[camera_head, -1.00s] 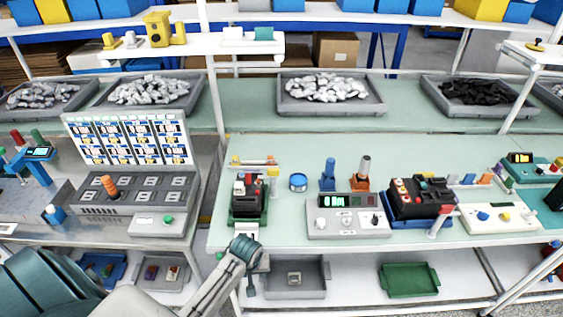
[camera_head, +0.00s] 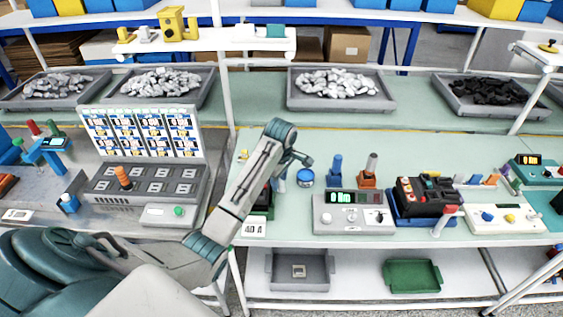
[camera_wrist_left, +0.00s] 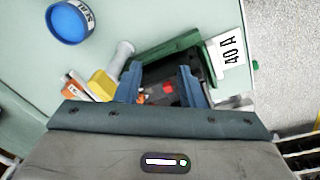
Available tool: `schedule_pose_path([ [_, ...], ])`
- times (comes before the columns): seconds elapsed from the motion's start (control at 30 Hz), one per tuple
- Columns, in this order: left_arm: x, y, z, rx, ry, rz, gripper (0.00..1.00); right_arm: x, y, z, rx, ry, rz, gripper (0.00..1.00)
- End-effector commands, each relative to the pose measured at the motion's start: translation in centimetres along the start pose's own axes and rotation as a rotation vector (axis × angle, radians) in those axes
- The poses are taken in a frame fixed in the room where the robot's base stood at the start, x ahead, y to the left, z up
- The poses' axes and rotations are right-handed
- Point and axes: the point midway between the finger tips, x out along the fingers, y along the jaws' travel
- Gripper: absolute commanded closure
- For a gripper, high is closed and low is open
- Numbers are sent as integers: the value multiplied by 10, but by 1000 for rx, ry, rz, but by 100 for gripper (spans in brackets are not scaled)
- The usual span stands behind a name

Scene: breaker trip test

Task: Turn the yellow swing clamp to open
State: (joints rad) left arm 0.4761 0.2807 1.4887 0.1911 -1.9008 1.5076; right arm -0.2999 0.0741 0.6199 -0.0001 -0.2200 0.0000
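The yellow swing clamp (camera_wrist_left: 102,84) shows in the left wrist view, left of the left finger, beside a grey cylindrical post or handle (camera_wrist_left: 122,57). In the head view my left arm hides it. My left gripper (camera_wrist_left: 160,88) is open, with its two blue fingers apart over the green fixture (camera_wrist_left: 172,52). The dark breaker (camera_wrist_left: 172,88) with a red part shows between and beyond the fingers. I cannot tell whether they touch anything. In the head view the fixture's green side (camera_head: 265,203) shows only partly behind my arm. My right gripper is in neither view.
A round blue tin (camera_head: 305,178) stands right of the fixture. A grey meter box (camera_head: 350,213) and a black-and-blue device (camera_head: 425,198) stand further right. A 40 A label (camera_wrist_left: 230,52) lies at the fixture's front. Bare green table lies behind the tin.

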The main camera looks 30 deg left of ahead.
Motion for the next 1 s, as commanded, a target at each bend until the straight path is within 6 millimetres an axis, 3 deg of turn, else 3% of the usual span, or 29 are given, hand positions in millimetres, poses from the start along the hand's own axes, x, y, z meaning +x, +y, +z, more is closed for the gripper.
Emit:
schedule_pose_path([
  [0.03,-17,19,-10,-88,-7,-6,65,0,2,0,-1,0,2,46],
  [0.2,-61,59,-35,-370,-37,-49,65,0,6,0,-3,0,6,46],
  [0.43,-90,79,-49,-550,-57,-83,65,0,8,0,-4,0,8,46],
  [0.57,-82,79,-49,-564,-58,-87,65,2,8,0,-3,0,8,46],
  [0.7,-60,77,-47,-562,-57,-88,65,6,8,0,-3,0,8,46],
  [0.8,-46,76,-46,-561,-57,-90,65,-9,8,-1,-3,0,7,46],
  [1.0,-10,74,-43,-560,-58,-88,65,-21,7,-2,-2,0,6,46],
])
